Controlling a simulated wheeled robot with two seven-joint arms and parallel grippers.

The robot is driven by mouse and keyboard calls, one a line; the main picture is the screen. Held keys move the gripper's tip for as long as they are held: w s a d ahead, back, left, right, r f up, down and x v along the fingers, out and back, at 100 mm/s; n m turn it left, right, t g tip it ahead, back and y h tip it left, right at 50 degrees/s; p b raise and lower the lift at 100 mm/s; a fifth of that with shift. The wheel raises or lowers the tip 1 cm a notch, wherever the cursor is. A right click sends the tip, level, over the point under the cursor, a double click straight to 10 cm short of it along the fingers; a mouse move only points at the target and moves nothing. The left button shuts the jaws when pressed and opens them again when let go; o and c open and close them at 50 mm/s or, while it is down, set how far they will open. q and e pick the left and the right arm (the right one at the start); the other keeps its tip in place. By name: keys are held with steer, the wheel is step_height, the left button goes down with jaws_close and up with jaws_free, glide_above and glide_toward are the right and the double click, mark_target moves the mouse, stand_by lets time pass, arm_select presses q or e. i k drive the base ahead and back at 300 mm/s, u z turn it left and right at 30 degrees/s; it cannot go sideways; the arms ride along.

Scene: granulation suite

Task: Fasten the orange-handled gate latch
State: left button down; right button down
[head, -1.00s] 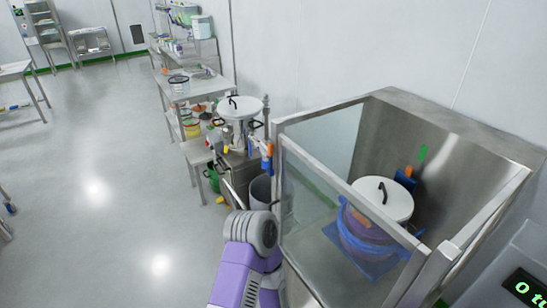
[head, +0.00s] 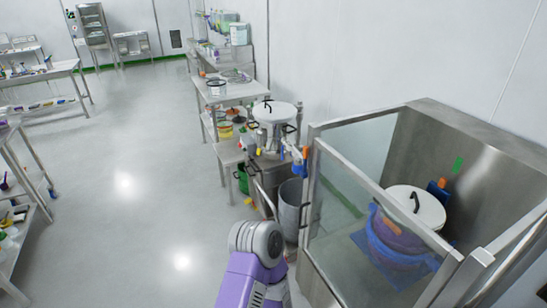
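The gate (head: 309,185) is a steel-framed clear panel at the left of a steel enclosure on the right. A small orange piece (head: 305,153) with blue below it shows by the gate's upper left post. Another orange piece (head: 441,183) on a blue part shows inside, by the back wall. I cannot tell for sure which orange piece is the latch handle, or whether the latch is fastened. One purple arm of mine with a grey joint rises at the bottom centre, left of the gate. Neither gripper shows.
A white-lidded drum (head: 413,206) in blue wrap stands inside the enclosure. Left of the gate are a grey bin (head: 291,209) and a white-lidded steel vessel (head: 274,113). Benches line the wall behind. The floor (head: 130,200) at centre left is clear.

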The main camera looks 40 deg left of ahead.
mark_target(303, 173)
steer(key=u, duration=0.5)
steer(key=k, duration=1.15)
steer(key=u, duration=1.05)
steer(key=i, duration=2.35)
steer(key=z, duration=1.45)
steer(key=i, duration=0.45)
steer(key=z, duration=0.4)
